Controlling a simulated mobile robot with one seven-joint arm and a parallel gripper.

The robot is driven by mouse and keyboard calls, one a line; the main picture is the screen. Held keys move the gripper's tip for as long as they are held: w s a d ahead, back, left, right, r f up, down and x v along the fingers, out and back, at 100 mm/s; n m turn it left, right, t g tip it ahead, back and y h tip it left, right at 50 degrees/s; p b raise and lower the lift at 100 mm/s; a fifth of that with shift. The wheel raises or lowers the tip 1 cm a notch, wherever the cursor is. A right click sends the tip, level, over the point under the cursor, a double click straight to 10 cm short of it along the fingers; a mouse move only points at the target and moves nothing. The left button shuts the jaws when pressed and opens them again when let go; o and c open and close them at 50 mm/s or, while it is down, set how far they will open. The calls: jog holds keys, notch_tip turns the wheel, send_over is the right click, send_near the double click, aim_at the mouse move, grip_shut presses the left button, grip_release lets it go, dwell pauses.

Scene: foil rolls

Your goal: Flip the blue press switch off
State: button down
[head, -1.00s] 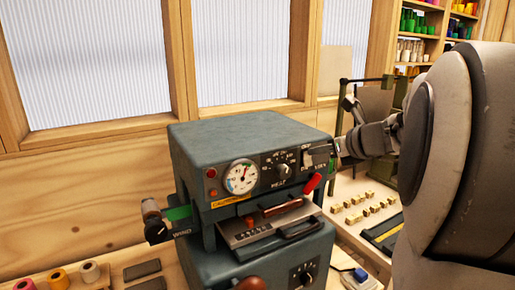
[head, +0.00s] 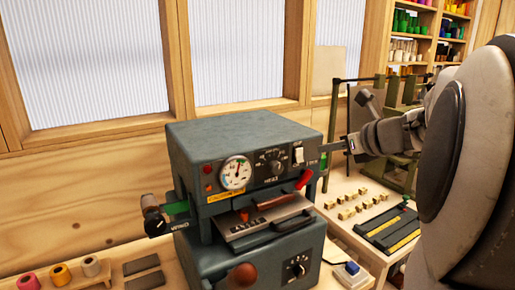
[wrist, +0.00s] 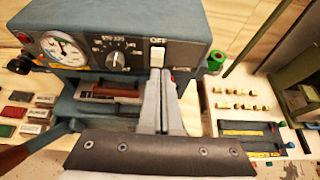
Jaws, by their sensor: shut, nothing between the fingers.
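The blue press (head: 235,130) is a blue-grey machine with a gauge, a dial and a front panel. Its switch (head: 299,154) is a white rocker at the right end of the panel. In the wrist view the rocker (wrist: 157,56) sits under the label "OFF"; which side is pressed in is too small to tell. My gripper (head: 323,149) is shut and empty, just right of the panel in the head view. In the wrist view its fingertips (wrist: 161,73) overlap the rocker's lower end; whether they touch it cannot be told.
A small box with a blue button (head: 351,268) lies on the table at lower right. Brass blocks (head: 345,213) and a green frame stand on the right-hand bench.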

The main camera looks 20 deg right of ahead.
jog(key=s+r, duration=0.4)
jog(key=shift+s+d+r+p, duration=0.25)
jog(key=shift+d+r+p, duration=0.05)
jog(key=shift+r+p, duration=0.05)
